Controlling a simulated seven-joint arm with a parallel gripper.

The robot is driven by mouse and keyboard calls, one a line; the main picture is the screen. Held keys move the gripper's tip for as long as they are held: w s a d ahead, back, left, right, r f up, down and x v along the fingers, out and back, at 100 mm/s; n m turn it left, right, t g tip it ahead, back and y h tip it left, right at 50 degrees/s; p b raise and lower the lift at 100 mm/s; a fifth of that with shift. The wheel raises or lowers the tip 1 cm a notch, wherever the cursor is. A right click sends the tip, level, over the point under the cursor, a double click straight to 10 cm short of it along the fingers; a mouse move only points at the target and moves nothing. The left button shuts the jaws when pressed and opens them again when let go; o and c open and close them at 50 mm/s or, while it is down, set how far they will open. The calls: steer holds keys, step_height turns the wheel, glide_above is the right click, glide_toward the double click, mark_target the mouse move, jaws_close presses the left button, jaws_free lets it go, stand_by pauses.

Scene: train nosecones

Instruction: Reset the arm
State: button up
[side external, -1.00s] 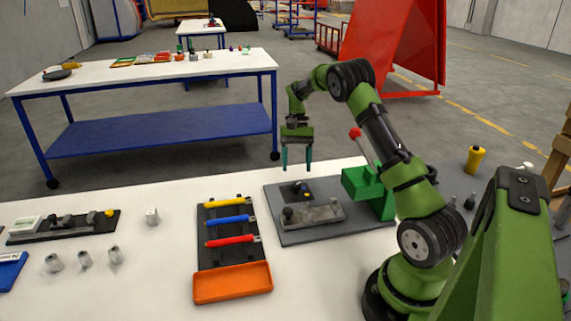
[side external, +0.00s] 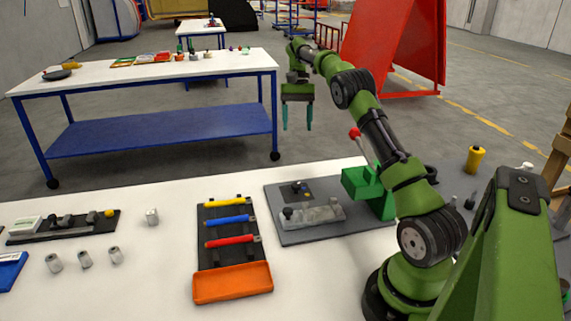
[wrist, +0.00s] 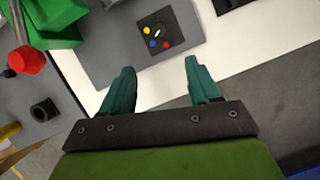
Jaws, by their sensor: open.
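My gripper (side external: 297,127) hangs in the air above the far edge of the white worktable (side external: 150,270) in the side view, fingers pointing down. Its two teal fingers are apart with nothing between them. In the wrist view the gripper (wrist: 160,88) is also open and empty. Below it in that view lies the grey base plate (wrist: 115,45) with a small dark panel bearing coloured dots (wrist: 161,34).
The green press (side external: 368,190) with a red-knobbed lever (side external: 355,133) stands right of the gripper. A black rack (side external: 217,256) holds yellow, blue and red tools behind an orange tray (side external: 232,283). Several grey nosecone-like parts (side external: 85,259) stand at left. Air around the gripper is clear.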

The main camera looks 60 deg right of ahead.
steer(key=shift+d, duration=0.1)
steer(key=s+a+r+n+t, duration=0.2)
steer(key=s+a, duration=0.4)
steer(key=a, duration=0.4)
steer(key=s+a+r+n+t+h, duration=0.1)
steer(key=s+a+r+n+t, duration=0.1)
steer(key=s+a, duration=0.4)
steer(key=s+a+r+n+t, duration=0.2)
steer(key=s+a+n+t, duration=0.2)
steer(key=a, duration=1.2)
steer(key=shift+s+t+h, duration=0.4)
steer(key=shift+s+t, duration=0.3)
steer(key=shift+s, duration=0.25)
